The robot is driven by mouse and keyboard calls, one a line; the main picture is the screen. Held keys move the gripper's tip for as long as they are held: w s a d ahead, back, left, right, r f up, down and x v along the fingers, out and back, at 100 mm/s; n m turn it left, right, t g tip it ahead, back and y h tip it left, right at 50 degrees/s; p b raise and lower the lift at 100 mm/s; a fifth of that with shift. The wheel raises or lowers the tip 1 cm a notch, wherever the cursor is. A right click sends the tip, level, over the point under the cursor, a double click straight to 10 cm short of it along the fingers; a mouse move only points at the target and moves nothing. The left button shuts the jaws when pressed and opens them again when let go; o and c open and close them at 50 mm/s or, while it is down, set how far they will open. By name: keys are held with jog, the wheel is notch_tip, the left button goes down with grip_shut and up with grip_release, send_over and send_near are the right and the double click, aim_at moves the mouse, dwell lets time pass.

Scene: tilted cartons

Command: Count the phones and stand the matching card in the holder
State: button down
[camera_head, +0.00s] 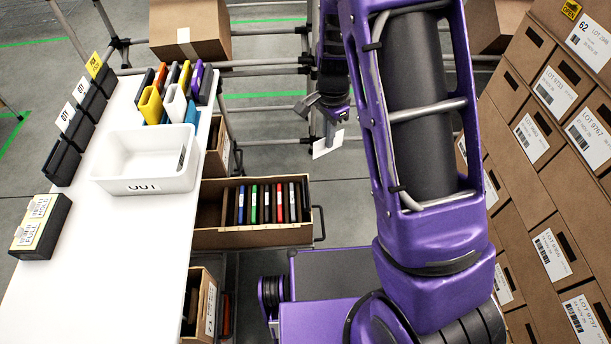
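My gripper (327,112) is over the floor beyond the open drawer, right of the table. A plain white card (328,144) hangs at its fingertips, and the gripper looks shut on it; its printed face cannot be read. Several thin phones (266,203) stand on edge in a row in an open cardboard drawer (256,238), with blue, green, red and dark edges. Black holders line the table's left edge; some hold upright cards, such as a white one (66,116) and a yellow one (94,65). A black block (40,245) at the near left carries small cream labelled cards.
A white bin (150,185) labelled OUT sits on the white table (105,265). Behind it stand colourful upright cases (174,102). A wall of labelled cartons (545,140) rises at the right. The table's near part is clear.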

jog(key=shift+w+a+f+m+b, duration=0.25)
jog(key=shift+a+f+m+b, duration=0.6)
jog(key=shift+f+m, duration=3.05)
jog(key=shift+w+a+f+m+b, duration=0.2)
jog(key=shift+a+f+m+b, duration=0.7)
jog(key=shift+f+m, duration=2.95)
jog(key=shift+w+a+f+m+b, duration=0.25)
jog(key=shift+a+f+m+b, duration=0.6)
jog(key=shift+f+m, duration=3.05)
jog(key=shift+f, duration=0.1)
jog(key=c, duration=1)
grip_release()
notch_tip(320, 180, up, 18)
jog(key=p, duration=0.3)
jog(key=shift+f+p, duration=0.25)
jog(key=shift+p, duration=0.15)
